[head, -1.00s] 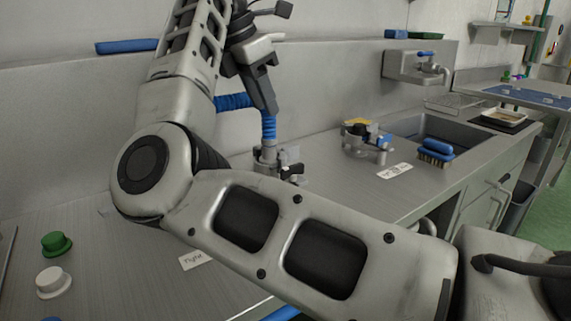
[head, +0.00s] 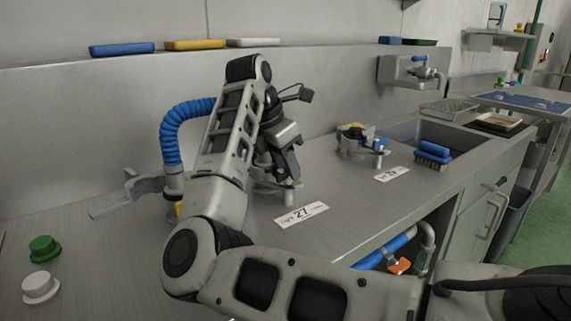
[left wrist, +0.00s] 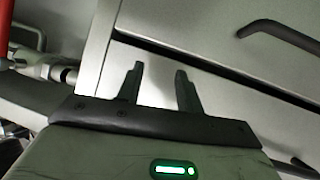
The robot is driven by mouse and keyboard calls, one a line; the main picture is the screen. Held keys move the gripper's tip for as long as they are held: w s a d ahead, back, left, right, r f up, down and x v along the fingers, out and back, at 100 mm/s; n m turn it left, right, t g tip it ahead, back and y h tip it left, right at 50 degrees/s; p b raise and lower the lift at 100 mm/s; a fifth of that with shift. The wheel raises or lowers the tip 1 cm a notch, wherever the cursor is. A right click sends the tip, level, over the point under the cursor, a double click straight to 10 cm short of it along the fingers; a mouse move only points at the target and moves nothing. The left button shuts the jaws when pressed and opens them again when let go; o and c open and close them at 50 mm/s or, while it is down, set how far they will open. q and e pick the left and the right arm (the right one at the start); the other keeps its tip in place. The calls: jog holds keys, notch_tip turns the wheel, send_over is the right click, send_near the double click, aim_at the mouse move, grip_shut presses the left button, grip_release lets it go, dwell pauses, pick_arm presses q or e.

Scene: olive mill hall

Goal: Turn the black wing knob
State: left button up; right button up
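My right gripper (head: 284,172) points down at a grey metal fixture (head: 278,191) on the steel counter, behind label 27. The gripper covers the fixture's top, so no black wing knob can be made out there, and whether the fingers touch it is unclear. A second fixture (head: 362,146) farther right has a dark part on top with blue and yellow pieces. My left gripper (left wrist: 160,88) shows in the left wrist view, fingers apart and empty, before grey cabinet fronts.
A blue ribbed hose (head: 178,128) arches behind my right arm. A grey lever (head: 125,195) lies left of its end. Green (head: 44,248) and white (head: 40,287) knobs stand front left. A blue brush (head: 433,153) lies near the sink. Label 27 (head: 302,214) lies on the counter's open front part.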

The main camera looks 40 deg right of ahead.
grip_shut()
